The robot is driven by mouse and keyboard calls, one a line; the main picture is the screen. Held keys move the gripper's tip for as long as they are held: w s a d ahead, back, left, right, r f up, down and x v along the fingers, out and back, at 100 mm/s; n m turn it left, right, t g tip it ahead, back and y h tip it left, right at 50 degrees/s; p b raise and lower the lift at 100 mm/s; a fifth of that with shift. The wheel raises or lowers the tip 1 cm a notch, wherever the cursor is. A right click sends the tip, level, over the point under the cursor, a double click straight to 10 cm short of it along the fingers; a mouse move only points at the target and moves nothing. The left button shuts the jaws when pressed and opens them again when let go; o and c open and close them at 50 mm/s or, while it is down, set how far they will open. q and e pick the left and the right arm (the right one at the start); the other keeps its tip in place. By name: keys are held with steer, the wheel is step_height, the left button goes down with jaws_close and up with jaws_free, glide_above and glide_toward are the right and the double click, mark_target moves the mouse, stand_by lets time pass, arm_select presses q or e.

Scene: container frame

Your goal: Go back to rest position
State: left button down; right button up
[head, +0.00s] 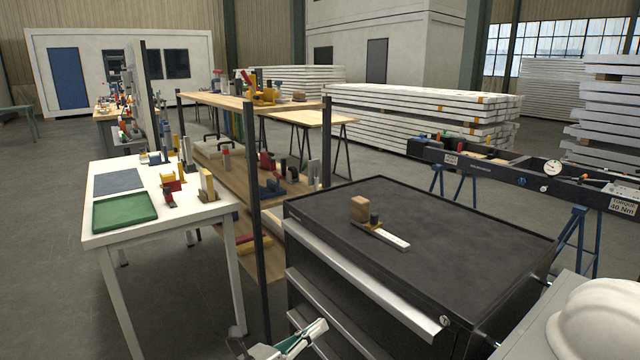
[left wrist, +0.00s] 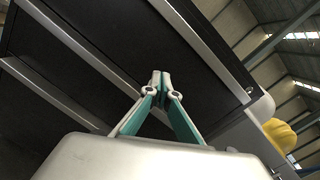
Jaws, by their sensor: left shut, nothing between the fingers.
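My left gripper (head: 318,328) is at the bottom of the head view, low in front of the black tool cabinet (head: 440,215). In the left wrist view its two teal-sided fingers (left wrist: 158,78) meet at the tips, with nothing between them. The cabinet's drawer fronts and pale handles (left wrist: 75,40) fill much of the wrist view behind the fingers. I cannot tell the exact gap between gripper and cabinet. My right gripper is in neither view.
A wooden block (head: 359,208) and small parts lie on the cabinet top. A white table (head: 110,232) with a green tray (head: 124,211) stands left, beside shelving (head: 262,225). A white hard hat (head: 598,318) is at bottom right. Floor (head: 50,290) at left is clear.

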arm_select(q)
steer(key=s+a+f+n+y+p, duration=0.2)
steer(key=s+a+f+n, duration=0.4)
steer(key=s+n, duration=0.5)
steer(key=s+a+f+n+g+y+p, duration=0.1)
steer(key=s+a+f+n+y, duration=0.4)
steer(key=s+n, duration=0.5)
steer(key=s+a+f+n+g+y+p, duration=0.1)
steer(key=s+a+f+n+y+p, duration=0.2)
steer(key=s+a+f+n, duration=0.4)
steer(key=s+a+n+y, duration=0.1)
steer(key=s+n, duration=0.3)
steer(key=n, duration=0.3)
steer(key=shift+s+f, duration=0.3)
steer(key=shift+f, duration=0.1)
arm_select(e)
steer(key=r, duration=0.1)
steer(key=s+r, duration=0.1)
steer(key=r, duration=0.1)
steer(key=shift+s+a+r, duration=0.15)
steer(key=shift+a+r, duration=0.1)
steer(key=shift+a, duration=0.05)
arm_select(q)
steer(key=shift+a, duration=0.1)
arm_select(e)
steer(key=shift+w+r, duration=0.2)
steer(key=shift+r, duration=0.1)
